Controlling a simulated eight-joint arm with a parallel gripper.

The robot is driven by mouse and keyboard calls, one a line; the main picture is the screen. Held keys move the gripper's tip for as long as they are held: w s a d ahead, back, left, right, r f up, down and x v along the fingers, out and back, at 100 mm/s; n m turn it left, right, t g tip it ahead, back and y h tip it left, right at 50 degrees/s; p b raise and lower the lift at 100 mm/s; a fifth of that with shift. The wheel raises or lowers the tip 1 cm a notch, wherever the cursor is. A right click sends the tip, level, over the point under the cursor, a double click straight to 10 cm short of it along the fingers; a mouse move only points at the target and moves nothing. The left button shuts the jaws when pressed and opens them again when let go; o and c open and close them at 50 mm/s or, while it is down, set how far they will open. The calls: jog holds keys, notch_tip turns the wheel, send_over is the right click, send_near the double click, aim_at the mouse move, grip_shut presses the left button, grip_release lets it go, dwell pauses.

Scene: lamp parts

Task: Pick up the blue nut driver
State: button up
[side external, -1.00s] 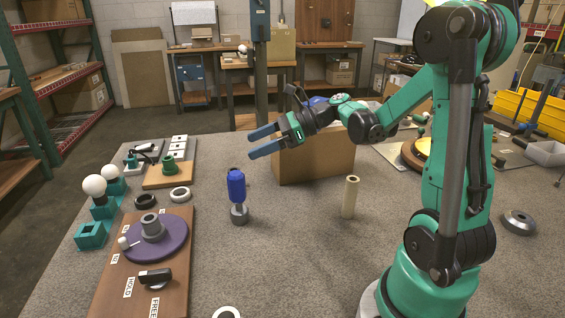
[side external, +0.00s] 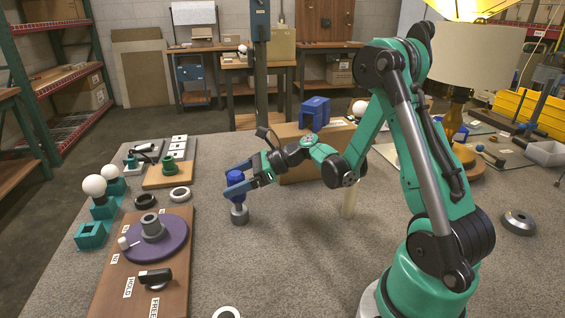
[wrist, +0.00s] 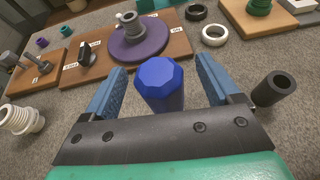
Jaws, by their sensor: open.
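The blue nut driver (side external: 238,181) stands upright on a grey round base (side external: 239,214) on the grey table in the side view. In the wrist view its faceted blue top (wrist: 160,84) sits between the two blue fingers. My gripper (side external: 236,188) is open, with its fingers level with the driver's blue handle, one on either side.
Left of the driver, a wooden board (side external: 143,285) holds a purple disc (side external: 158,251) with a grey fitting. A black ring (side external: 146,201) and a white ring (side external: 180,194) lie nearby. A cardboard box (side external: 300,170) stands behind my wrist. The table in front of the driver is mostly clear.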

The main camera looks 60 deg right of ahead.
grip_shut()
jog(key=shift+r, duration=0.1)
